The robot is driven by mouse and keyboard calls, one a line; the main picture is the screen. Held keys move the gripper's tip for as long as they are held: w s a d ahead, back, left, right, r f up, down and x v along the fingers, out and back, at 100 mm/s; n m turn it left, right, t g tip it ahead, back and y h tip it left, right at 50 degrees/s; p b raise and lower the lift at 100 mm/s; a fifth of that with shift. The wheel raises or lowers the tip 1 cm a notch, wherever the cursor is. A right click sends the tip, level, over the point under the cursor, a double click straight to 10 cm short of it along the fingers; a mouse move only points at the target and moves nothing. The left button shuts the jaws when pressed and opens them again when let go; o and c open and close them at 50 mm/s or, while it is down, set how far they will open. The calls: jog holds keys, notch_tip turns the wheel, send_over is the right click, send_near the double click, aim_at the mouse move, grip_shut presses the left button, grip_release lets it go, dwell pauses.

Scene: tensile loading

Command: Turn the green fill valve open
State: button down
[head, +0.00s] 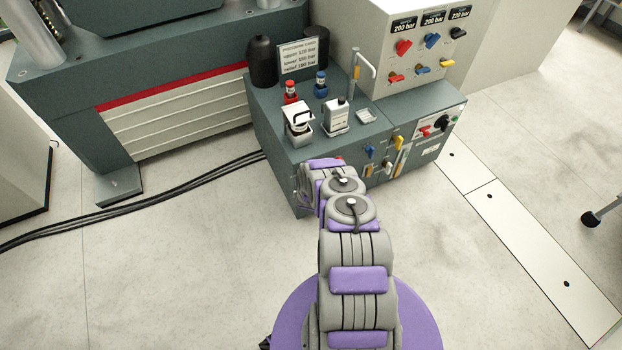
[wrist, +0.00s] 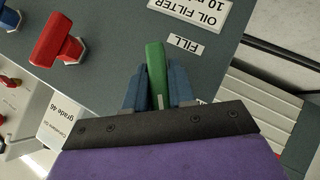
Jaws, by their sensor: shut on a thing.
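The green fill valve handle (wrist: 156,72) shows in the wrist view, just below the FILL label (wrist: 186,44). My gripper (wrist: 158,90) has its two blue fingers on either side of the handle and is shut on it. The handle's far end sticks out past the fingertips. Its near end is hidden by my gripper. In the head view my arm reaches down to the front of the grey-green cabinet (head: 285,125). The green valve and the gripper's fingers are hidden there behind the arm.
A red valve handle (wrist: 58,38) is left of my gripper in the wrist view. In the head view, blue and yellow handles (head: 370,151) are on the cabinet front. A white container (head: 336,116) stands on top. Black hoses (head: 150,196) run along the floor.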

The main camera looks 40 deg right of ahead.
jog(key=shift+s+a+f+h, duration=0.15)
jog(key=shift+f+h, duration=0.05)
jog(key=shift+h, duration=0.1)
dwell(0.4)
jog(key=c, duration=1.2)
grip_release()
jog(key=shift+o, duration=0.8)
jog(key=shift+r, duration=0.2)
jog(key=shift+s+a+r+p, duration=0.3)
jog(key=shift+s+r+p, duration=0.05)
jog(key=shift+r, duration=0.15)
jog(key=p+v, duration=0.5)
jog(key=v, duration=1)
jog(key=shift+s+a, duration=0.25)
jog(key=shift+a, duration=0.1)
